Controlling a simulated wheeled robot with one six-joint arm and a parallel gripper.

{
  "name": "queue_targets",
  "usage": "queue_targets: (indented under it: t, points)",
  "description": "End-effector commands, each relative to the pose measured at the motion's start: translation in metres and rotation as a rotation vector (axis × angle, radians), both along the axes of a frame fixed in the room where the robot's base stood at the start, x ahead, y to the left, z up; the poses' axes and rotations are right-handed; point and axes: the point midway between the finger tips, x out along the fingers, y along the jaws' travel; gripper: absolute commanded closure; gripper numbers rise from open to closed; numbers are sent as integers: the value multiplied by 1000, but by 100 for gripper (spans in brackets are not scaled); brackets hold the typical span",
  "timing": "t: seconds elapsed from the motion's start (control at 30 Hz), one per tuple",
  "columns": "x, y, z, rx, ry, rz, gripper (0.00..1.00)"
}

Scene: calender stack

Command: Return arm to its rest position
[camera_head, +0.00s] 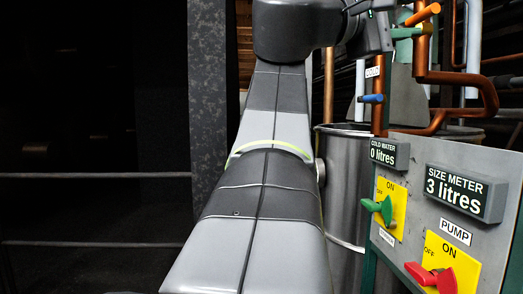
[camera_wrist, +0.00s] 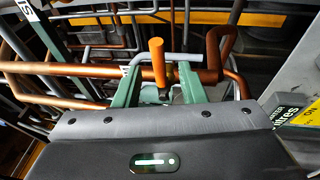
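My arm rises through the middle of the head view and bends right at the top. My gripper (camera_wrist: 158,88) has two green fingers, set apart in the wrist view. It also shows at the top right of the head view (camera_head: 405,33), partly hidden. An orange valve handle (camera_wrist: 157,62) stands between the fingers in the wrist view, with gaps on both sides. The orange handle is also near the gripper in the head view (camera_head: 423,15). I cannot tell how far ahead of the fingertips it is.
Copper pipes (camera_head: 487,100) run close to the gripper. A blue handle (camera_head: 371,98) lies below it. A control panel (camera_head: 433,158) at right carries a green switch (camera_head: 380,208), a red switch (camera_head: 432,277) and displays. A metal drum (camera_head: 345,185) stands behind my arm. The left looks dark.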

Motion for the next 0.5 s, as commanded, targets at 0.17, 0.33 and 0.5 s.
queue_targets:
  t: [0.17, 0.33, 0.5]
  points:
    - [6, -20, 5, -1, 1, -4, 63]
    - [13, -39, 9, -1, 1, -5, 63]
    - [20, -60, 14, 0, 0, -5, 63]
